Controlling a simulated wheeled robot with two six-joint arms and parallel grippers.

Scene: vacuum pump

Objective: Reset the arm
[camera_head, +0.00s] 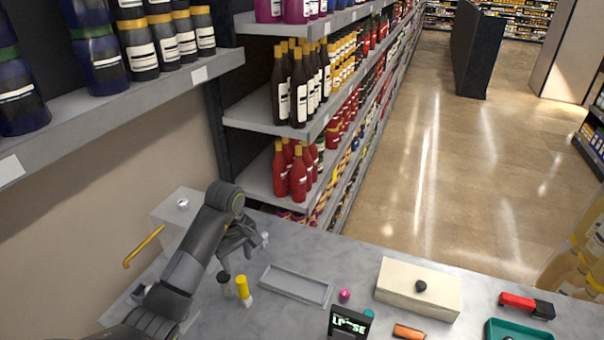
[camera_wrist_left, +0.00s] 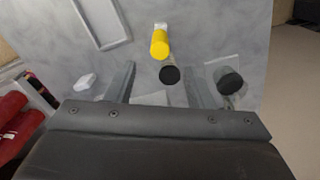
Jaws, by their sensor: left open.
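My left gripper (camera_head: 243,241) is open and empty above the left part of the grey counter. Its arm comes in from the lower left and bends over the counter. In the left wrist view its two fingers (camera_wrist_left: 160,86) are spread apart with nothing clamped between them. The yellow top also shows in the wrist view (camera_wrist_left: 159,44), just beyond the fingers. My right gripper is not in view.
A pale box with a yellow bent rod (camera_head: 146,246) stands at the left. A grey tray (camera_head: 296,284), pink item (camera_head: 344,295), cream box with a black knob (camera_head: 419,287), red-and-black tool (camera_head: 527,306) and teal tray (camera_head: 518,331) lie to the right. Bottle shelves (camera_head: 275,106) rise behind.

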